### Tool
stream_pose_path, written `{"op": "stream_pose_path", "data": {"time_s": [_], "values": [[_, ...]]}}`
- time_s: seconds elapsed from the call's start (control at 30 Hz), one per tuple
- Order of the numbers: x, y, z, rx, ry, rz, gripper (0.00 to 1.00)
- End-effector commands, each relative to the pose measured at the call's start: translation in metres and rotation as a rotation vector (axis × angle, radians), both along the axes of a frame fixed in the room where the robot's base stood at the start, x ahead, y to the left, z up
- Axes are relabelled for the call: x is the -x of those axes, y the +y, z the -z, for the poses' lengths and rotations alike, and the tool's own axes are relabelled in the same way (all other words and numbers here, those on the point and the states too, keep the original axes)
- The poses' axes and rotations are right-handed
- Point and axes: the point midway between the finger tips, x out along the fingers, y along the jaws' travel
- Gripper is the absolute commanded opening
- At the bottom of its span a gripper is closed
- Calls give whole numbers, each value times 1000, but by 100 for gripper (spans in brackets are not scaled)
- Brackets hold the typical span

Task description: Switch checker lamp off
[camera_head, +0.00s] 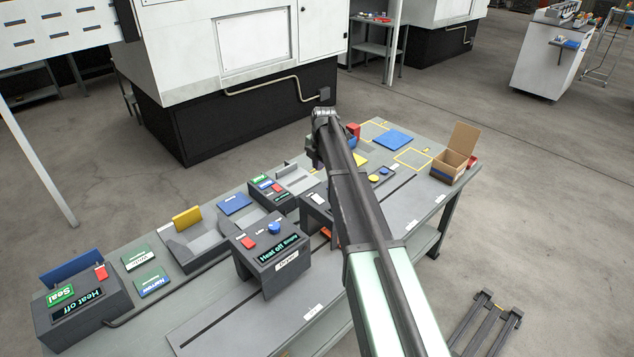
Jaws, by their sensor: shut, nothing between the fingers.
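I cannot make out a label reading checker on any device. A dark grey box (312,213) with a pale part on top stands mid-table, partly hidden behind my arm. To the right of my arm, a grey panel carries a yellow button (374,178) and a blue button (384,171). I cannot tell which of these bears the checker lamp or its switch. My arm rises from the bottom right to a bend above the table. My gripper is hidden behind the arm.
A dryer box (272,280) reading "Heat off" stands front centre. A sealer box (85,318) also reads "Heat off" at left. An open cardboard box (452,165) stands at the table's right end. A blue mat (393,140) lies at the back right.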

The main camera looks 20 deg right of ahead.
Motion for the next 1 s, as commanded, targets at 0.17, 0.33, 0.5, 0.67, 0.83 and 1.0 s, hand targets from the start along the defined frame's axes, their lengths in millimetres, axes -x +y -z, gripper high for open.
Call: {"op": "stream_pose_path", "data": {"time_s": [0.17, 0.33, 0.5, 0.67, 0.83, 1.0], "values": [[-3, 1, 33, 0, 0, 0, 0], [-7, 3, 72, 0, 0, 0, 0], [-11, 5, 109, 0, 0, 0, 0], [-14, 6, 133, 0, 0, 0, 0], [-15, 7, 136, 0, 0, 0, 0], [-15, 7, 134, 0, 0, 1, 0]]}}
